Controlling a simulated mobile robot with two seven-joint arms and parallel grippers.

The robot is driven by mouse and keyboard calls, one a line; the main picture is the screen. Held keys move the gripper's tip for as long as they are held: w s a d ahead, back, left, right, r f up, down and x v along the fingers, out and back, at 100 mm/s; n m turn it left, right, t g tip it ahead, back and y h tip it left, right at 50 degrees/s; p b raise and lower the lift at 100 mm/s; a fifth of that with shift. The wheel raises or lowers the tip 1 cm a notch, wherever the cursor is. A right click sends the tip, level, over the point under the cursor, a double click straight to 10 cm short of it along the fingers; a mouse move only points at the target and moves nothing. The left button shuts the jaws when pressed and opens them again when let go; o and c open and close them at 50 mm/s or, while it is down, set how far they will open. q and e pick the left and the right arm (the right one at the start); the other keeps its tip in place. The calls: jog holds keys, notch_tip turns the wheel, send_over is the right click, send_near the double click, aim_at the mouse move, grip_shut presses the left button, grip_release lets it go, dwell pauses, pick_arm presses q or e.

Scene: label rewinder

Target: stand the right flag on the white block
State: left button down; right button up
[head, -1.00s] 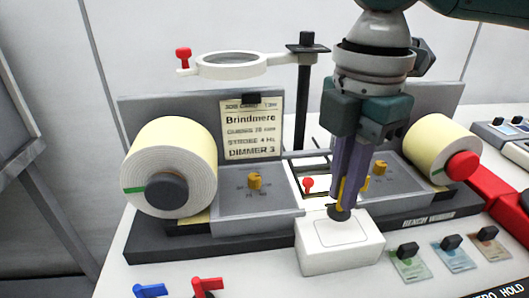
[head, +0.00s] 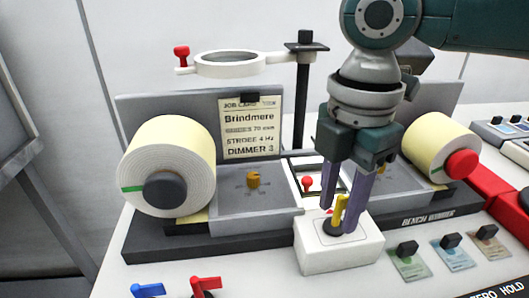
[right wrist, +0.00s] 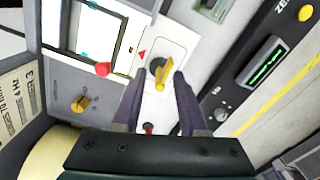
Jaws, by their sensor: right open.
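A yellow flag (head: 340,209) on a round dark base stands on top of the white block (head: 340,258), looking upright. My right gripper (head: 338,217) is open above the block, one finger on either side of the flag. In the right wrist view, the flag (right wrist: 167,69) shows at the open fingertips (right wrist: 159,78), and its base rests on the white top beside a small red triangle. I cannot tell whether a finger still touches the flag. My left gripper is not in view.
A label roll (head: 170,165) stands left and another (head: 437,147) right. A job card (head: 249,128) stands behind. A white ring (head: 232,64) hangs from a dark post. Red (head: 205,284) and blue (head: 148,290) levers are in front, and several small black switches line the front right.

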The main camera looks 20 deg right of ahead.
aim_at(340, 197)
notch_tip(340, 197, up, 12)
jog(key=shift+p, duration=0.45)
dwell(0.4)
jog(key=s+a+f+m+t+y+p, duration=0.2)
jog(key=s+a+f+m+y+p, duration=0.35)
jog(key=a, duration=0.65)
jog(key=s+d+f+m+t+h+p, duration=0.1)
jog(key=s+d+f+m+h, duration=0.1)
jog(key=s+d+m+h, duration=0.65)
notch_tip(340, 197, up, 37)
jog(key=s+d+m+y+p, duration=0.1)
jog(key=s+m+y+p, duration=0.1)
jog(key=p, duration=3.5)
jog(key=shift+s+m+t+y+p, duration=0.15)
jog(key=shift+m+t+y+p, duration=0.2)
jog(key=shift+m+y, duration=0.25)
